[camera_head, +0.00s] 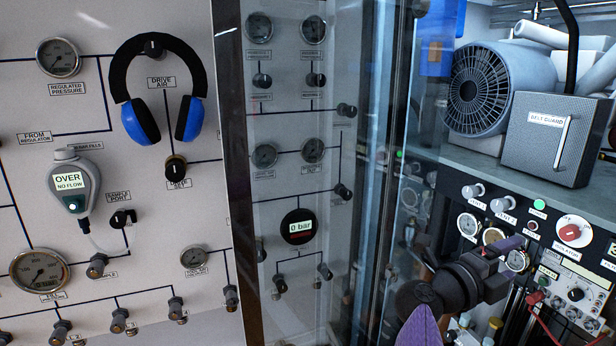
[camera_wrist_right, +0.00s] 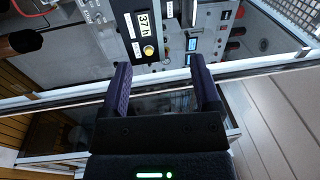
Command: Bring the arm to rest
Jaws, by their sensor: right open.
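My right gripper (camera_head: 507,264) is in the lower right of the head view, in front of the control panel (camera_head: 458,203) below the compressor shelf. Its arm comes up from the bottom edge. In the right wrist view the two purple fingers of the gripper (camera_wrist_right: 162,78) stand well apart with nothing between them. I cannot tell how near the fingertips are to the panel. My left arm and gripper are not in view.
A glass pane (camera_head: 385,170) with a metal-edged post (camera_head: 232,170) stands left of the gripper. Blue headphones (camera_head: 160,90) hang on the left panel. The compressor (camera_head: 492,88) and belt guard (camera_head: 548,137) sit above. A red rotary knob (camera_head: 569,232) is right of the gripper.

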